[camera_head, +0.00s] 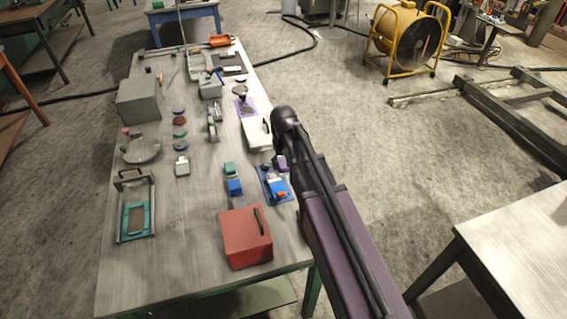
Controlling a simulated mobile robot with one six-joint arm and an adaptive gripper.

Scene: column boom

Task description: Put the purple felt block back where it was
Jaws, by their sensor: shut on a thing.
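A small purple block (281,161) shows just left of my dark arm, at the right edge of the table, by the far end of a blue mat (264,176). My arm hides its right side, and I cannot tell whether it rests on the table or is held. My arm reaches in from the lower right, with a round black joint above the table's right edge. My gripper's fingers cannot be made out. A flat purple pad (248,108) lies farther back, with a dark round-topped object (240,91) at its upper left.
On the workbench (165,270) stand a red box (246,237), a grey box (140,99), a teal-framed fixture (136,219), a blue block (235,187) and a white box (257,134). Bare table shows front left. A yellow fan (408,43) stands on the floor beyond.

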